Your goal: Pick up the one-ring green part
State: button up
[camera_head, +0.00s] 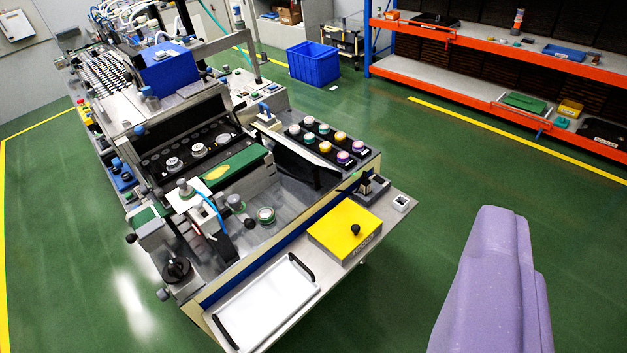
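A teal-green topped part (324,129) is in the far row. A separate round part with a green ring (266,215) sits on the machine's grey deck, left of the tray. The parts are too small to count their rings, so I cannot tell which is the one-ring green part. My gripper's fingertips are not visible; a smooth purple body that seems mine fills the lower right.
A blue bin (313,64) stands behind. Orange-edged shelves (480,85) are at the back right. Green floor right of the bench is clear.

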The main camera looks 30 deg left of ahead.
aim_at(265, 214)
jog(key=i+z, duration=0.2)
jog(key=i, duration=0.9)
jog(key=i+u, duration=0.75)
jog(key=u, duration=0.2)
jog(key=i+j+u, duration=0.1)
jog(key=i+u, duration=0.65)
jog(key=k, duration=0.1)
